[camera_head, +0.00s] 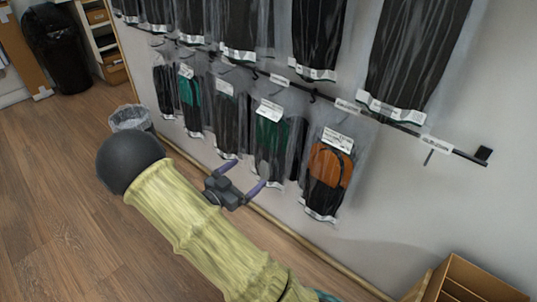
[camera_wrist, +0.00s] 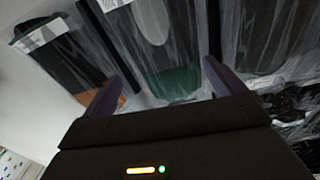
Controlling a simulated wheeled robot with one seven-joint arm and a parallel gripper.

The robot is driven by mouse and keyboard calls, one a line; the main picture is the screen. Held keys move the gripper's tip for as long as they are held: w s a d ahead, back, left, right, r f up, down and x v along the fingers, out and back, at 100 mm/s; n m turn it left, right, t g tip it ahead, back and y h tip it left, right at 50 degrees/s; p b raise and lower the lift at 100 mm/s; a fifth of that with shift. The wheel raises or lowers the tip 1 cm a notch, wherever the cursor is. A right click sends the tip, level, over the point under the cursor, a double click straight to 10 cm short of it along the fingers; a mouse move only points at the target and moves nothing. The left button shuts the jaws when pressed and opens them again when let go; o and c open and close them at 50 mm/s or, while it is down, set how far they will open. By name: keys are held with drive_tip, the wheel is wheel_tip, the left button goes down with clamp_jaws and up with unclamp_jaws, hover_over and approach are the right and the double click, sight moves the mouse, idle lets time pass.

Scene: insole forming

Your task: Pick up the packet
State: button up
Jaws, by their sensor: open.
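Several clear packets with dark insoles hang in a lower row on a wall rail; the frames do not show which one the task means. One with an orange-and-black insole, the orange packet (camera_head: 326,172), hangs at the row's right end. The green packet (camera_head: 270,138) hangs just left of it. My gripper (camera_head: 246,174) is open and empty in front of the lower row, near the green packet's lower part. In the wrist view, the green packet (camera_wrist: 172,84) shows between the fingers, and the orange packet (camera_wrist: 50,58) is at left. I cannot tell whether the fingers touch any packet.
Larger packets (camera_head: 318,35) hang in an upper row above. The rail (camera_head: 462,152) juts out at right. A cardboard box (camera_head: 470,280) stands at lower right. A bin (camera_head: 130,118) and a black bag (camera_head: 57,50) are at left. The wooden floor (camera_head: 55,200) is clear at left.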

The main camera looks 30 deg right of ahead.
sight(264, 158)
drive_tip(key=x, duration=0.2)
drive_tip(key=shift+w+d+b, duration=0.15)
drive_tip(key=shift+d+b, duration=0.1)
drive_tip(key=shift+b, duration=0.05)
drive_tip(key=shift+d, duration=0.1)
drive_tip(key=shift+w+d+f+b, duration=0.15)
drive_tip(key=shift+w+d+b, duration=0.1)
drive_tip(key=shift+b, duration=0.2)
drive_tip(key=b+x, duration=0.3)
drive_tip(key=x, duration=0.1)
drive_tip(key=shift+w+d, duration=0.1)
drive_tip(key=shift+w, duration=0.1)
drive_tip(key=c, duration=1.1)
